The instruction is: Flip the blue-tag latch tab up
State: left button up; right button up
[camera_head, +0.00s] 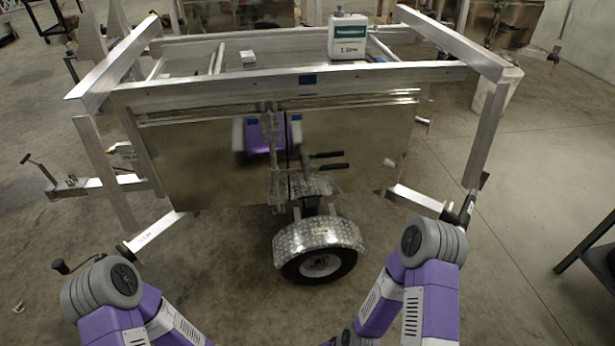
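The aluminium trailer (215,172) stands in front of me, its shiny panels facing me. A blue tag (308,80) is on its top rail near the middle. Two smaller blue patches (252,124) (296,117) show near the centre seam, beside a vertical latch assembly (272,150). Two black horizontal handles (328,160) reach right from this assembly. I cannot tell which part is the latch tab or whether it is up. My two purple and grey arms come in from the bottom left and bottom right. I cannot make out either gripper.
A white bottle (347,36) and a small white box (248,57) sit on the trailer's top. A wheel under a silver mudguard (318,236) stands low in the middle. Metal bars frame both sides. A dark stand (592,245) is at the right edge.

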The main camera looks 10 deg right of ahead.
aim_at(309, 182)
jog(key=u, duration=0.25)
jog(key=i, duration=1.3)
jog(key=z, duration=0.3)
